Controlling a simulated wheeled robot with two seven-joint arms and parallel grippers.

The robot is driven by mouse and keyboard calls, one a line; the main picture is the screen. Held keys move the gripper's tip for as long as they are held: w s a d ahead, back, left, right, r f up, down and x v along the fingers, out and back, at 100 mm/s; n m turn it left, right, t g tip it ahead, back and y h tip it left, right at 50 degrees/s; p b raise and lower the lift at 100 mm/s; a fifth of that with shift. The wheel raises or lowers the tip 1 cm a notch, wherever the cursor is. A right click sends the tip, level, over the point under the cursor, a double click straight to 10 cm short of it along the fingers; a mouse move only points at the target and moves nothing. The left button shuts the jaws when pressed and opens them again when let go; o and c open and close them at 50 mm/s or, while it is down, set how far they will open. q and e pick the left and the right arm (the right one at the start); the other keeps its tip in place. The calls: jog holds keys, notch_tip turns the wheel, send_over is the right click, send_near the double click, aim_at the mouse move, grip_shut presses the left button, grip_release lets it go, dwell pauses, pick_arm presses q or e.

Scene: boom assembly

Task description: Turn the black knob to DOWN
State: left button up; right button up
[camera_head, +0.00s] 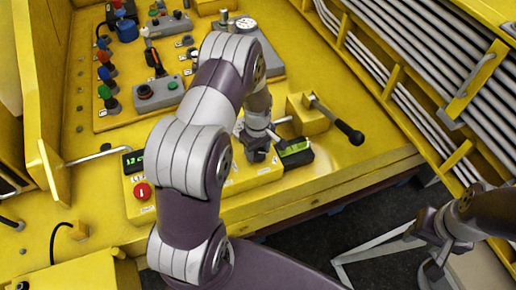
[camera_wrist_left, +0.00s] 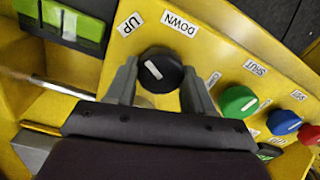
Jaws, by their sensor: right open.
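The black knob (camera_wrist_left: 161,70) is on the yellow panel in the left wrist view. Its white mark tilts to the upper left, towards the UP label (camera_wrist_left: 130,24). The DOWN label (camera_wrist_left: 181,24) is above the knob, to the right. My left gripper (camera_wrist_left: 160,82) has one finger on each side of the knob. The fingers are apart and very close to its sides; I cannot tell whether they touch. In the head view my left gripper (camera_head: 258,152) is over the panel and hides the knob. My right gripper (camera_head: 437,262) is open and empty at the lower right.
Beside the knob are green (camera_wrist_left: 238,102), blue (camera_wrist_left: 284,122) and red (camera_wrist_left: 309,134) knobs. A green display (camera_head: 296,147) and a black-handled lever (camera_head: 340,121) are close to my left gripper. A red button (camera_head: 142,191) is at the panel's left end.

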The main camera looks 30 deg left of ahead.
pick_arm(q)
jog(key=shift+r, duration=0.15)
jog(key=shift+c, duration=0.3)
jog(key=shift+m, duration=0.4)
jog(key=shift+m+b, duration=0.3)
jog(key=shift+m, duration=0.4)
jog(key=m, duration=0.3)
jog(key=shift+m+b, duration=0.3)
jog(key=shift+b, duration=0.05)
jog(key=m+b, duration=0.1)
jog(key=m, duration=0.5)
jog(key=shift+w+d, duration=0.1)
jog(key=o, duration=1)
jog(key=shift+o, duration=0.2)
jog(key=shift+s, duration=0.2)
